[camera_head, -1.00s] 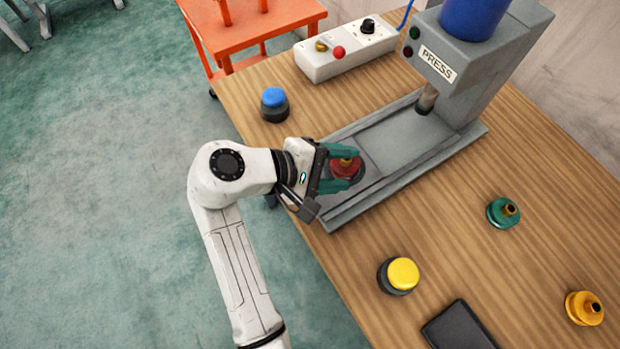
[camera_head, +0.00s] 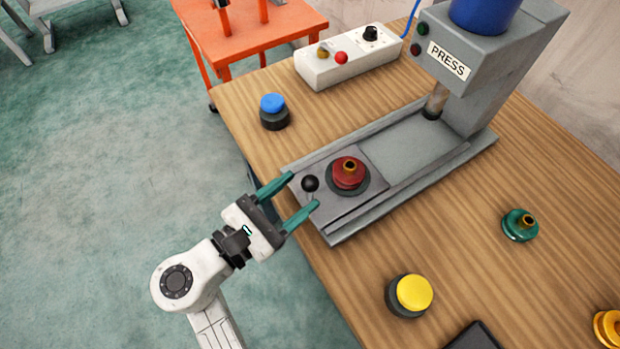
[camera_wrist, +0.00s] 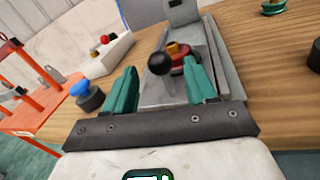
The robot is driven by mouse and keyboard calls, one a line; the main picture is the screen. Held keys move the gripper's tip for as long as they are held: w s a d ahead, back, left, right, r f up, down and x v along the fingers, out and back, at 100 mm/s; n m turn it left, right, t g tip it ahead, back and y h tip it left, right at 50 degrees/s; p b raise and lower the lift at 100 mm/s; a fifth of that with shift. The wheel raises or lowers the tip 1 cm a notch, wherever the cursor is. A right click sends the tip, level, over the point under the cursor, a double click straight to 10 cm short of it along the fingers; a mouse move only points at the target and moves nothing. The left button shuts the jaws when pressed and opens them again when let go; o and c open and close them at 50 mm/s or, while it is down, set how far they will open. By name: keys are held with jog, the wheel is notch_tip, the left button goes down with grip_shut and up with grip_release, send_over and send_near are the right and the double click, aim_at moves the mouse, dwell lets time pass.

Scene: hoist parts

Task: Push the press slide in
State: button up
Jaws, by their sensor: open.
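The press slide (camera_head: 345,205) is a grey plate at the near left end of the press bed, out from under the press head (camera_head: 470,62). It carries a red part with a brass top (camera_head: 348,172) in a dark round seat. A black ball knob (camera_head: 310,184) stands on a short stem at the slide's outer end. My gripper (camera_head: 305,190) is open, its green fingers on either side of the knob, with nothing gripped. In the wrist view the knob (camera_wrist: 159,63) shows between the fingertips (camera_wrist: 160,75), with the red part behind it; contact cannot be told.
A blue-capped button (camera_head: 273,108) stands left of the press and a yellow-capped one (camera_head: 412,293) in front. A green part (camera_head: 520,225) and an orange part (camera_head: 609,328) lie to the right. A white control box (camera_head: 348,62) stands at the back. The bed toward the press head is clear.

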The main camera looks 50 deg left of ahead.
aim_at(310, 184)
jog(key=shift+w+a, duration=0.15)
jog(key=shift+w, duration=0.85)
jog(key=shift+w+a, duration=0.1)
jog(key=shift+w, duration=0.9)
grip_shut()
